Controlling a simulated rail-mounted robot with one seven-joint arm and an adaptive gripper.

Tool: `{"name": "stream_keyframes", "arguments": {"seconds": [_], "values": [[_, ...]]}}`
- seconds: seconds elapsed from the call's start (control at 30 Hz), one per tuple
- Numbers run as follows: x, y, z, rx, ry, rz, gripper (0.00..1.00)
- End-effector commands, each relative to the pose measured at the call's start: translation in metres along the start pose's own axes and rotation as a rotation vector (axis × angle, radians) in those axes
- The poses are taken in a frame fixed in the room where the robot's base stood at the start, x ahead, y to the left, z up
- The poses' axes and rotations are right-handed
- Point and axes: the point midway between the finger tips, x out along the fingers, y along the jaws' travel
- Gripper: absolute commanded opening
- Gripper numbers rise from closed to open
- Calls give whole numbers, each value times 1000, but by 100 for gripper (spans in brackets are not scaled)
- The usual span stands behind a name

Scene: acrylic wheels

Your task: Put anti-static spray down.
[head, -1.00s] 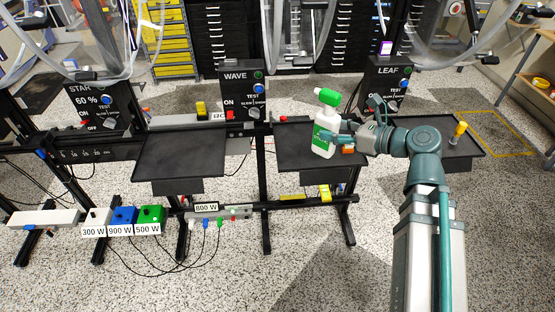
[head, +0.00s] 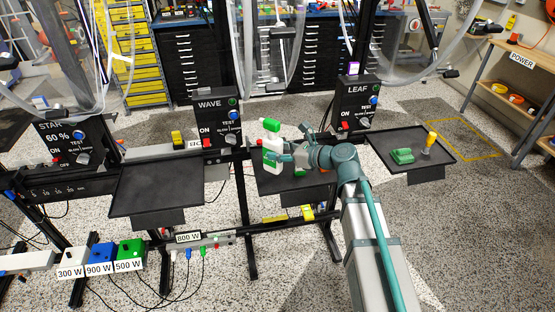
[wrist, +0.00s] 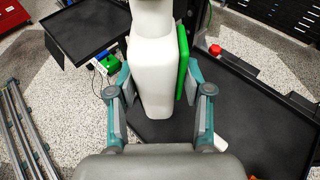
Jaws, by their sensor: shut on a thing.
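The anti-static spray (head: 271,153) is a white bottle with a green label and a green head. It is upright in my gripper (head: 283,158), at the left part of the middle black tray (head: 270,187). In the wrist view the two fingers of my gripper (wrist: 158,98) are shut on the sides of the white bottle (wrist: 152,70). The green label faces right there. I cannot tell whether the bottle's base touches the tray.
The left tray (head: 155,188) is empty. The right tray (head: 395,140) holds a green block (head: 402,156) and a yellow-handled tool (head: 430,141). Control panels marked WAVE (head: 217,118) and LEAF (head: 358,103) stand behind the trays. My arm covers part of the middle tray.

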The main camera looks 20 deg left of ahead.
Motion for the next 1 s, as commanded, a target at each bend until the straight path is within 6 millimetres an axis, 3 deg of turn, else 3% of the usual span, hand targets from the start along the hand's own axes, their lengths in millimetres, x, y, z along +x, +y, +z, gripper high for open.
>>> {"name": "stream_keyframes", "arguments": {"seconds": [0.23, 0.5, 0.9, 0.93, 1.0], "values": [[13, -4, -8, 1, -1, 2, 39], [21, -4, -36, 1, -1, 1, 39], [22, -4, -40, 1, -2, 0, 39], [23, -4, -41, 0, -1, 1, 52], [22, -4, -40, 0, -1, 0, 63]]}}
